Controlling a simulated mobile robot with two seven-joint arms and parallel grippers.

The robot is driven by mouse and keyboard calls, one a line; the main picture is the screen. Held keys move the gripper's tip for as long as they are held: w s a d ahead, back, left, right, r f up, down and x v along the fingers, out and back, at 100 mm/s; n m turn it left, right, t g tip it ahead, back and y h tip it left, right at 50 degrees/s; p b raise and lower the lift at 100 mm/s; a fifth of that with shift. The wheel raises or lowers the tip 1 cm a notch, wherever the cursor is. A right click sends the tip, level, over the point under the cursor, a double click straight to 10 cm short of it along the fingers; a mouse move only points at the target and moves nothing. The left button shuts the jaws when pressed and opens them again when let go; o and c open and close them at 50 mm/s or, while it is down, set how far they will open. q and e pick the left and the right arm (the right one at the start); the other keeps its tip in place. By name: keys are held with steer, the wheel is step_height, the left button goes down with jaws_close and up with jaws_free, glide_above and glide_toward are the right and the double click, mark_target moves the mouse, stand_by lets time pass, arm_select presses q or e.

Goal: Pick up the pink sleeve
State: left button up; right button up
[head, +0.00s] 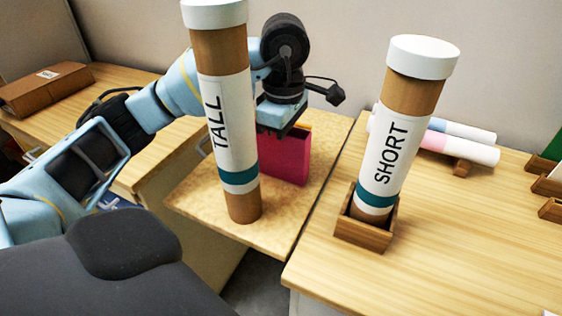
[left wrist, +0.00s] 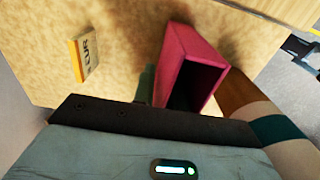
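The pink sleeve (head: 286,157) is a deep pink, open-topped, box-like sleeve standing upright on the light speckled board. It also shows in the left wrist view (left wrist: 192,45), with its dark opening facing the camera. My left gripper (head: 283,118) is directly over the sleeve's top, pointing down. Its fingers are mostly hidden in both views, so I cannot tell how far apart they are or whether they grip the sleeve. A dark green piece (left wrist: 146,84) shows against the sleeve's left side. My right gripper is not in view.
The TALL tube (head: 226,110) stands in front of the sleeve, near my left arm. The SHORT tube (head: 402,125) stands in a wooden holder (head: 362,231) at right. A small yellow block (left wrist: 88,55) lies near the sleeve. White rolls (head: 445,148) lie at back right.

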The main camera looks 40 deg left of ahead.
arm_select(q)
steer(key=shift+c, duration=0.2)
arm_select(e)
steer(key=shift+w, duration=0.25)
arm_select(q)
jaws_close()
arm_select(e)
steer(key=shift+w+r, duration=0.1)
